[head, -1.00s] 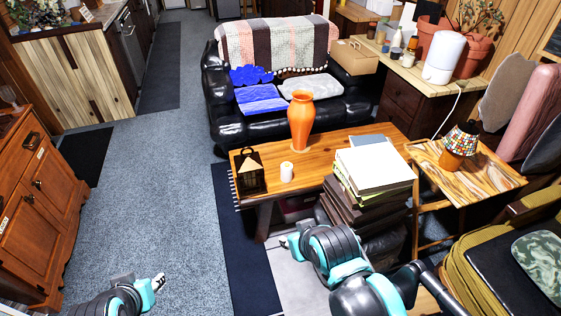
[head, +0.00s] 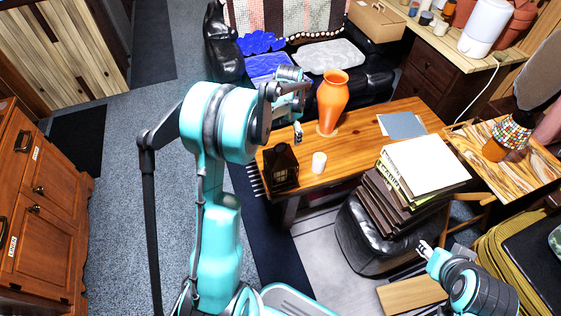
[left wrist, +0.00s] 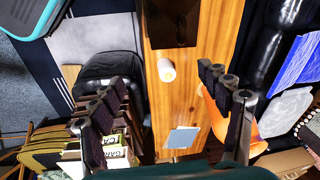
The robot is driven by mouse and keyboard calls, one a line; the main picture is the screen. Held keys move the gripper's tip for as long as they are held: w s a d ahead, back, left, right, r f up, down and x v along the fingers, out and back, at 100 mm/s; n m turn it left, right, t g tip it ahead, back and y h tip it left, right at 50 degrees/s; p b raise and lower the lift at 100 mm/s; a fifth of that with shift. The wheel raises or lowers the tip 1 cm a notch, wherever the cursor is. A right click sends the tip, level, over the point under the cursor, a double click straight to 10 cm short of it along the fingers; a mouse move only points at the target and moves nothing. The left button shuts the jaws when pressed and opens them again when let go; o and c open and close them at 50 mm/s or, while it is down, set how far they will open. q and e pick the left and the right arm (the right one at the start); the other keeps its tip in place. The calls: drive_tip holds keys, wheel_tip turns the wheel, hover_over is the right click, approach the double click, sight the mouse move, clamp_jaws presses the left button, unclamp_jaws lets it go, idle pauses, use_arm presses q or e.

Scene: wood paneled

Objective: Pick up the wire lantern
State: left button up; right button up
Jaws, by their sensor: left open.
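The wire lantern (head: 281,168) is a dark, house-shaped lantern upright at the left end of the wooden coffee table (head: 365,135). My left gripper (head: 297,118) is open and empty above the table, just beyond and slightly right of the lantern in the head view. In the left wrist view, the open fingers (left wrist: 165,82) frame the tabletop. The dark lantern (left wrist: 172,22) is at the top, cut by the frame edge and apart from the fingers. My right gripper (head: 430,254) is low at the right, near the stacked books; its jaw opening is unclear.
A white candle (head: 319,162) stands right of the lantern. An orange vase (head: 332,102) stands close behind my left gripper. A book stack (head: 405,185) rests on a black ottoman. A black sofa (head: 365,62) stands behind the table. Carpet is clear at left.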

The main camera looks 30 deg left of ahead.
use_arm(q)
drive_tip(key=m+g+p, duration=0.1)
drive_tip(key=m, duration=0.1)
approach(280, 144)
wheel_tip(280, 144, down, 5)
drive_tip(key=shift+g, duration=0.3)
wheel_tip(280, 144, down, 4)
drive_tip(key=shift+w+a+f+b, duration=0.15)
drive_tip(key=shift+b, duration=0.35)
drive_tip(key=f, duration=0.1)
drive_tip(key=f+b, duration=0.1)
drive_tip(key=f, duration=0.1)
drive_tip(key=f+b, duration=0.1)
drive_tip(key=shift+w+f, duration=0.2)
drive_tip(key=shift+w, duration=0.1)
drive_tip(key=shift+f, duration=0.45)
drive_tip(key=shift+r, duration=0.15)
drive_tip(key=shift+c, duration=0.9)
drive_tip(key=c, duration=1.5)
drive_tip(key=shift+s+r, duration=0.1)
drive_tip(key=shift+s, duration=0.05)
clamp_jaws()
